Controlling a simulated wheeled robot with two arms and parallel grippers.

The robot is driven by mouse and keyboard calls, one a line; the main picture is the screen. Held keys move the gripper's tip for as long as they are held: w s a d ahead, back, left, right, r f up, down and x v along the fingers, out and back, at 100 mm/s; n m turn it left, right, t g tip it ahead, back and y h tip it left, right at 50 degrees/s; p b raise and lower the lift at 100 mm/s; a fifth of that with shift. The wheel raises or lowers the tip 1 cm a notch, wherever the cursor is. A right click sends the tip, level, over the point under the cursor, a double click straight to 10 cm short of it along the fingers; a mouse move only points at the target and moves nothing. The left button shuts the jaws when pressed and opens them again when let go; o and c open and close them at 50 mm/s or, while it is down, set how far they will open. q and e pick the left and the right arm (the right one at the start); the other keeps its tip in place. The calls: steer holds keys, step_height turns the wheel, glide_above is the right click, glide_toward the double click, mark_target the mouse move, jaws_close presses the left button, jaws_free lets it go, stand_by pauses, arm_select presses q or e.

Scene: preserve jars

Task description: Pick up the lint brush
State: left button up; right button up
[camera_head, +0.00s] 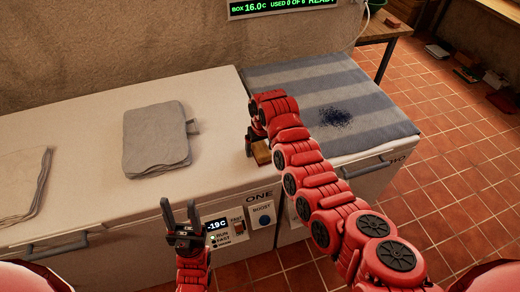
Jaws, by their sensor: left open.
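A small tan, wood-coloured piece (261,153), possibly the lint brush, shows at the front edge of the white top, right under my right gripper (251,131). My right arm hides most of this spot. I cannot tell whether the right jaws hold the piece or are only beside it. My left gripper (181,214) is open and empty, fingers up, in front of the white chest's control panel. No other brush is clearly visible.
A folded grey cloth (155,137) lies on the white chest top (75,120), and another grey cloth (22,178) lies at the left. A striped grey cloth (290,82) with a dark speckled patch (334,117) covers the right chest. The tiled floor (450,150) is open at the right.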

mark_target(260, 145)
steer(key=c, duration=1.3)
steer(key=shift+r+b, duration=0.4)
steer(key=shift+b, duration=0.1)
step_height(260, 145, up, 2)
steer(key=shift+w+r+b, duration=0.1)
steer(key=shift+r+b, duration=0.05)
steer(key=shift+b, duration=1.05)
steer(key=s+p, duration=0.1)
steer(key=s, duration=0.1)
steer(key=s+d+r+p, duration=0.1)
steer(key=s, duration=0.2)
steer(key=s+p, duration=0.1)
steer(key=s, duration=0.1)
steer(key=shift+s+d+r+p, duration=0.2)
steer(key=shift+s+d+p, duration=0.1)
steer(key=shift+s+p, duration=0.1)
steer(key=shift+s+d+r, duration=0.1)
steer(key=shift+s+d, duration=0.3)
steer(key=shift+s, duration=0.95)
steer(key=shift+s+d+r, duration=0.1)
steer(key=shift+s+d, duration=0.25)
steer(key=shift+s, duration=0.95)
steer(key=shift+s+d+r, duration=0.1)
steer(key=shift+s+d, duration=0.3)
steer(key=shift+s, duration=0.95)
